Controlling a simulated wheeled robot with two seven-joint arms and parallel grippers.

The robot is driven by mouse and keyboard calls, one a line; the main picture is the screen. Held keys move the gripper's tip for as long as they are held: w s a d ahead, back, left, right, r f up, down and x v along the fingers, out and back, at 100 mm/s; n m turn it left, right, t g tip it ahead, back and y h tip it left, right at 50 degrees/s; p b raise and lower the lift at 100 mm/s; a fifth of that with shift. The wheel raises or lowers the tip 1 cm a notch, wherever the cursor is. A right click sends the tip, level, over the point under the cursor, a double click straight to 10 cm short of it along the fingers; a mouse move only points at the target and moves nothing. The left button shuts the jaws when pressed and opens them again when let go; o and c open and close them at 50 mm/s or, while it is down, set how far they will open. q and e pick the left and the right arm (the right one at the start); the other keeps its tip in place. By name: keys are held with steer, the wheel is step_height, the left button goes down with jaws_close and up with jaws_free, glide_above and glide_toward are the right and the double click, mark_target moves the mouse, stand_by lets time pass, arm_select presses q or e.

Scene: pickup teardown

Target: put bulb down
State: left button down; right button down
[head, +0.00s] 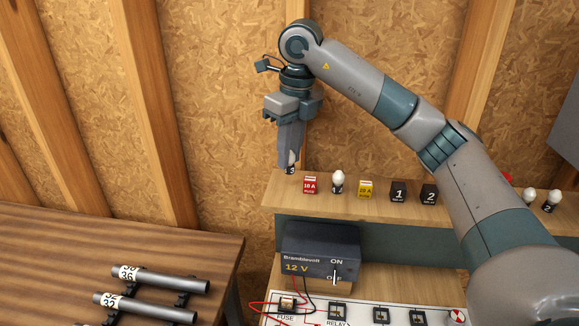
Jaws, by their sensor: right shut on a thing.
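My right gripper (290,155) points straight down at the left end of the wooden shelf (300,206). It is shut on a bulb (291,157), of which a bit of white glass and a dark base marked 3 show between and below the fingers. The fingers hide most of the bulb. Its base is at or just above the shelf top; I cannot tell if it touches. Another white bulb (338,180) stands upright on the shelf to the right. My left gripper is not in view.
On the shelf stand a red 10 A fuse (310,186) close beside the held bulb, a yellow fuse (366,189), black relays 1 (398,191) and 2 (429,194), and more bulbs (529,195). Below are a 12 V box (309,260) and a white board (275,305). Tubes (160,278) lie on the left table.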

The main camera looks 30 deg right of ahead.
mark_target(289, 172)
steer(key=shift+f, duration=0.1)
steer(key=shift+f+p, duration=0.9)
steer(key=shift+f, duration=1)
steer(key=shift+f, duration=0.2)
steer(key=c, duration=1.6)
jaws_free()
steer(key=shift+o, duration=0.2)
steer(key=shift+r, duration=0.2)
